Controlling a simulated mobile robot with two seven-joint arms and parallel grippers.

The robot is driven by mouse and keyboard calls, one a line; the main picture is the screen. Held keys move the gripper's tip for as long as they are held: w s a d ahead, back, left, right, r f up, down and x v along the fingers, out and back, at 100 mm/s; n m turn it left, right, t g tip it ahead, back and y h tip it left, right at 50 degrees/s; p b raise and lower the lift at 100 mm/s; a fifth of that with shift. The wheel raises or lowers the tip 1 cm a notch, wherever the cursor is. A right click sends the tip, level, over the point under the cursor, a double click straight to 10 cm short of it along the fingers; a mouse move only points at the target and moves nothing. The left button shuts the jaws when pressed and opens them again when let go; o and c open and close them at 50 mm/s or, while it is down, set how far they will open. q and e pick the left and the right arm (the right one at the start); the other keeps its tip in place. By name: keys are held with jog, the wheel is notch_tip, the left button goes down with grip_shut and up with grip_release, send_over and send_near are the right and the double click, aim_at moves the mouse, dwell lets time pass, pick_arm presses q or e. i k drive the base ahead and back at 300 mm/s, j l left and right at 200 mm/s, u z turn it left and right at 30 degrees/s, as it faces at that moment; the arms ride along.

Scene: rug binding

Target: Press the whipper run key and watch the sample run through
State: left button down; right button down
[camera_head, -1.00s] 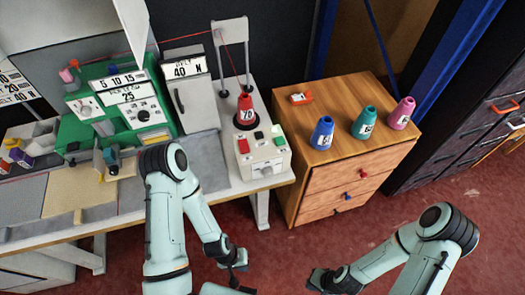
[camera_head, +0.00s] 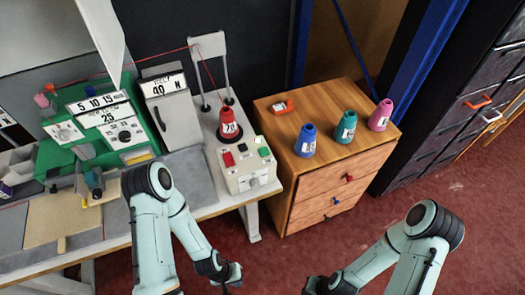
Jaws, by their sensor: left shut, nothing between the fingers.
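A pale control box (camera_head: 247,176) stands at the table's right end. Its sloped top bears a red key (camera_head: 228,159), a dark key and a green key (camera_head: 264,152); their labels are too small to read. A red cone numbered 70 (camera_head: 229,123) stands behind it, with red thread rising to a grey stand. A green machine (camera_head: 85,128) stands to the left, with a tan piece (camera_head: 63,219) in front that may be the sample. My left gripper (camera_head: 230,281) is shut and empty, below and apart from the box. My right gripper (camera_head: 314,288) is at the bottom edge, its fingers unclear.
A wooden drawer cabinet (camera_head: 327,177) stands right of the table, bearing a blue cone (camera_head: 305,141), a teal cone (camera_head: 346,127), a pink cone (camera_head: 380,115) and a small orange item (camera_head: 283,107). A grey unit (camera_head: 172,110) reads 40 N. Red floor lies open in front.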

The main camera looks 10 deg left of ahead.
aim_at(264, 152)
jog(key=k+j, duration=0.15)
jog(key=k+j+u, duration=0.1)
jog(key=u, duration=0.4)
jog(key=k+j+u, duration=0.2)
jog(key=u, duration=1.35)
jog(key=k+j, duration=0.05)
